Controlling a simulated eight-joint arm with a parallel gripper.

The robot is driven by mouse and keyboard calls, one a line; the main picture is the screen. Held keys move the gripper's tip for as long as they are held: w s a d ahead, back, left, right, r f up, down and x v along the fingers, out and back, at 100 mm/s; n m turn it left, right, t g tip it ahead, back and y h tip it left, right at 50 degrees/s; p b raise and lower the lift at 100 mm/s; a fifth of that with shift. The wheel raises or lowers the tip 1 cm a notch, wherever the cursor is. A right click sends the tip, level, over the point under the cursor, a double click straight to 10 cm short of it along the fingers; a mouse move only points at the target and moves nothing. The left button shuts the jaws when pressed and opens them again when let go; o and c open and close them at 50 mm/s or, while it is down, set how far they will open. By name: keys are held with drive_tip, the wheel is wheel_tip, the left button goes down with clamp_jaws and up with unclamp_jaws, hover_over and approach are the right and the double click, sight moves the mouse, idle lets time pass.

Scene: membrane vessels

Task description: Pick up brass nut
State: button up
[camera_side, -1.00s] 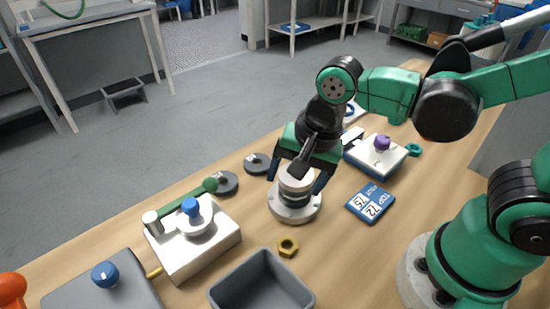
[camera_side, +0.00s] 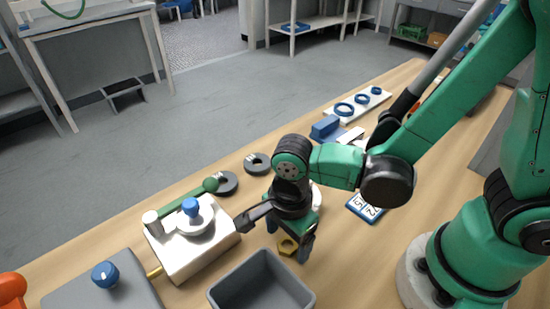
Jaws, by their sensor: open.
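The brass nut (camera_side: 287,246) lies flat on the wooden table, just behind the grey bin. My gripper (camera_side: 288,248) points down over the nut with its fingers spread, one to the left of the nut and one to its right in the picture. The fingers partly cover the nut. I cannot tell whether they touch it. Nothing is held between the fingers.
The grey open bin (camera_side: 262,287) stands close in front of the nut. A white block with a blue knob (camera_side: 191,206) is to the left. Dark discs (camera_side: 257,163) lie behind. A blue number card (camera_side: 366,205) is at the right. The round white-based vessel is mostly hidden behind my gripper.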

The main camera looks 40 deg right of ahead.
drive_tip(key=shift+f, duration=0.4)
clamp_jaws()
drive_tip(key=shift+r, duration=0.2)
